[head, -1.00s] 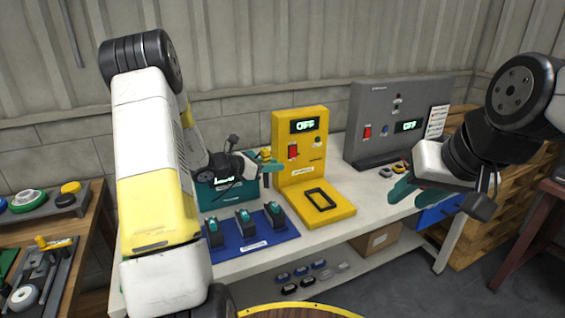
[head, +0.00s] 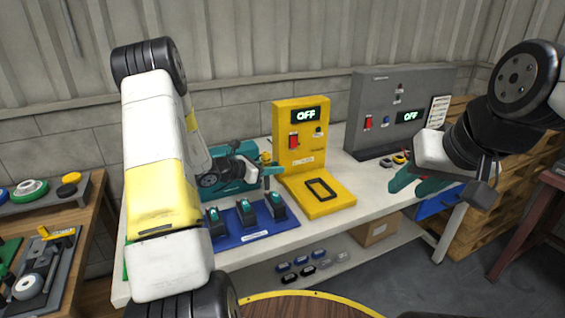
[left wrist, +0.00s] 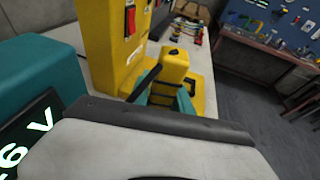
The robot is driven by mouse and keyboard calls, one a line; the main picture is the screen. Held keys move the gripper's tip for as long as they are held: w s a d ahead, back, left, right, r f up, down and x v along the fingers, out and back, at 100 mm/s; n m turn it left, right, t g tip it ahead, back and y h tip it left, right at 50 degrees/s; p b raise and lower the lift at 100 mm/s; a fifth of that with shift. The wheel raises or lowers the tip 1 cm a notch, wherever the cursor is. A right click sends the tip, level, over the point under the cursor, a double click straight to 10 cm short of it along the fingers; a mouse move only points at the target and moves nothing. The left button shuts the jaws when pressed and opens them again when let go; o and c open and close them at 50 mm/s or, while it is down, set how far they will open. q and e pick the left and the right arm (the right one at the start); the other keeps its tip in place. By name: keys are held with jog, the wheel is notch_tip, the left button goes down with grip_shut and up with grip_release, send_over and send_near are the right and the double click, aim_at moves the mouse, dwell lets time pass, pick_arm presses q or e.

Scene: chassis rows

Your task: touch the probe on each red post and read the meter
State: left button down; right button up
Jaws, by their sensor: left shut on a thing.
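My left gripper (head: 268,172) is shut on a yellow probe (left wrist: 172,72). The probe's top also shows in the head view (head: 265,158), above the bench's back half. A teal meter (head: 222,160) stands behind my left gripper, its screen hidden there. In the left wrist view the meter's lit screen (left wrist: 28,135) is partly cut off, with "6 V" readable. Three dark, teal-topped units (head: 247,212) stand in a row on a blue mat (head: 262,236), below the gripper and apart from it. I cannot make out red posts on them. My right gripper (head: 415,186) is open and empty.
A yellow station (head: 300,150) reading OFF stands right of the probe, close by. A grey panel (head: 372,100), also OFF, is further right. The bench top (head: 350,172) has some free room between them. A side table with parts (head: 85,215) is at left.

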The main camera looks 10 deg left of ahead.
pick_arm(q)
jog(key=shift+f, duration=0.7)
jog(key=shift+r, duration=0.1)
jog(key=shift+r, duration=2.95)
